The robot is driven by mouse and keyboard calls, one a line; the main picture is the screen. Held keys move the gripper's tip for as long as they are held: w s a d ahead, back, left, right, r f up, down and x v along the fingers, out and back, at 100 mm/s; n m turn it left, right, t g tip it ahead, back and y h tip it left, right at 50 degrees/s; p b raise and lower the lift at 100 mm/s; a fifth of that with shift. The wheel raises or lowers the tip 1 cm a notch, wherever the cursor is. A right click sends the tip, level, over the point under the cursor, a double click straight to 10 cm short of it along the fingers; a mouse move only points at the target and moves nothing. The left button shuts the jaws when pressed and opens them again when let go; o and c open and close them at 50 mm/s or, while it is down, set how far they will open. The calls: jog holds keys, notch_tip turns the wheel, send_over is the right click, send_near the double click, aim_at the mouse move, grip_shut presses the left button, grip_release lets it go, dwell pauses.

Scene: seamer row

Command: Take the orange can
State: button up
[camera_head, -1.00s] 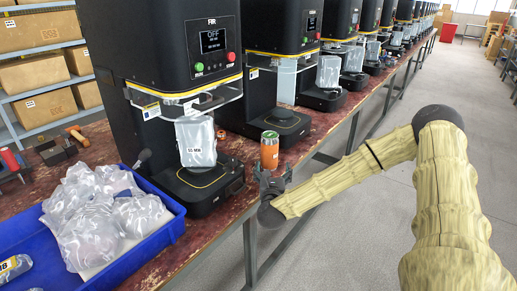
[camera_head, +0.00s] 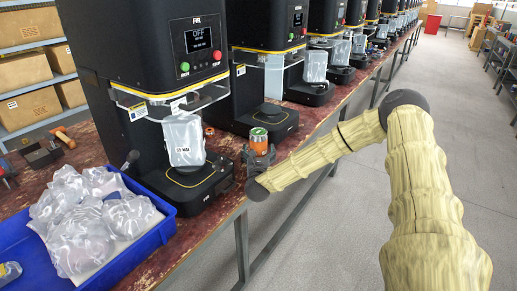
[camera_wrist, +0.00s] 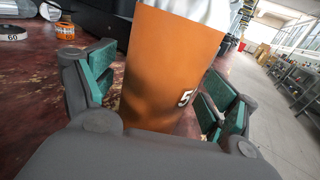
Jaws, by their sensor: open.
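The orange can (camera_head: 259,139) stands upright at the front edge of the red-brown bench, between two seamer machines. In the wrist view my gripper (camera_wrist: 158,100) is open, with one green-padded finger on each side of the can. A gap shows on the left; contact on the right is hard to judge. The can's base is hidden behind my gripper.
A black seamer (camera_head: 180,110) holding a bagged item stands left of the can. A blue bin (camera_head: 165,228) of clear bags sits front left. A small orange roll (camera_wrist: 66,30) lies on the bench. The aisle floor (camera_head: 400,110) at right is clear.

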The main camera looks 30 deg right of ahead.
jog(key=shift+w+d, duration=0.15)
jog(key=shift+w, duration=0.2)
jog(key=c, duration=1.3)
jog(key=shift+c, duration=1.2)
jog(key=shift+r, duration=0.15)
